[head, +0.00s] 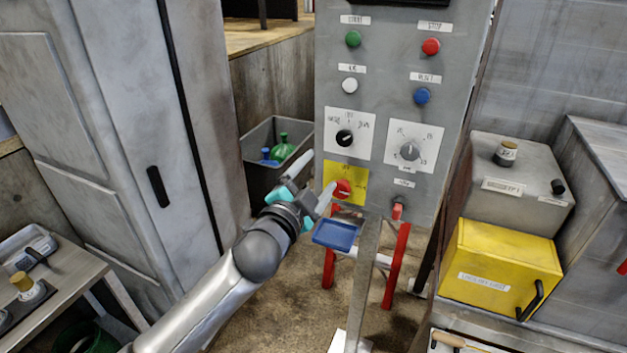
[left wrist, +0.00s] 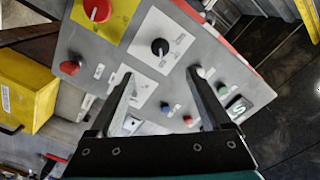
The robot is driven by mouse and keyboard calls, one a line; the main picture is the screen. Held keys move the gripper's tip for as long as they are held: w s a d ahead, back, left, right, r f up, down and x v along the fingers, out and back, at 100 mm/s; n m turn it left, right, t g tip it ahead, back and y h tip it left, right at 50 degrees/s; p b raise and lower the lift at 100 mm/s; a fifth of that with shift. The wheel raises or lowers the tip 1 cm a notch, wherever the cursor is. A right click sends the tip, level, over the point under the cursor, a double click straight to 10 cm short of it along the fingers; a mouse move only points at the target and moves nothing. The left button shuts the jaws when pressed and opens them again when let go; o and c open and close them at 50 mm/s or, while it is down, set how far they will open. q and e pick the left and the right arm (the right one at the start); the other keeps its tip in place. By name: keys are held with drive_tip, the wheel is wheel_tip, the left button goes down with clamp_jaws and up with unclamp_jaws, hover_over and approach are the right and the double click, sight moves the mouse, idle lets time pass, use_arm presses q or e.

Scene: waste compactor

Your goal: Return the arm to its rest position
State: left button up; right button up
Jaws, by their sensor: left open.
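My left arm (head: 215,290) reaches in from the lower left to the front of the grey control panel (head: 380,80). My left gripper (head: 317,173) is open, with its fingers pointing up toward the panel's lower left side. In the left wrist view my open gripper (left wrist: 158,75) has nothing held between its spread fingers. The red knob (head: 342,189) on the yellow plate is close to one fingertip in the head view. In the left wrist view the red knob (left wrist: 97,9) lies beyond the fingers, clear of them. My right gripper is not in view.
A grey cabinet (head: 110,130) stands left of the arm. A dark bin (head: 255,180) with green and blue items is behind the gripper. A blue tray (head: 336,235) sits just below it. A yellow box (head: 500,265) stands at right, a table (head: 60,285) at lower left.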

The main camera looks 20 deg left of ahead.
use_arm(q)
drive_tip(key=shift+s, duration=0.65)
drive_tip(key=s+a+f+n+g+b, duration=0.1)
drive_tip(key=s+f+g+b, duration=0.2)
drive_tip(key=f, duration=1.2)
drive_tip(key=s+a+f+n+g+y+b, duration=0.1)
drive_tip(key=s+f+n+g+b, duration=0.2)
drive_tip(key=f, duration=1.2)
drive_tip(key=s+a+f+g+b, duration=0.1)
drive_tip(key=s+f+g+b, duration=0.2)
drive_tip(key=f, duration=1.2)
drive_tip(key=s+d+f+n+g+b, duration=0.15)
drive_tip(key=s+f+g+b, duration=0.3)
drive_tip(key=s+f, duration=1.45)
drive_tip(key=s+d+f+n+g+b, duration=0.1)
drive_tip(key=s+f, duration=0.3)
drive_tip(key=s, duration=0.5)
drive_tip(key=s+d+f+n+g+b, duration=0.1)
drive_tip(key=s+f, duration=0.4)
drive_tip(key=s, duration=0.5)
drive_tip(key=shift+s+d+f+n+g+b, duration=0.25)
drive_tip(key=shift+f+n+g+b, duration=0.1)
drive_tip(key=shift+g+b, duration=0.45)
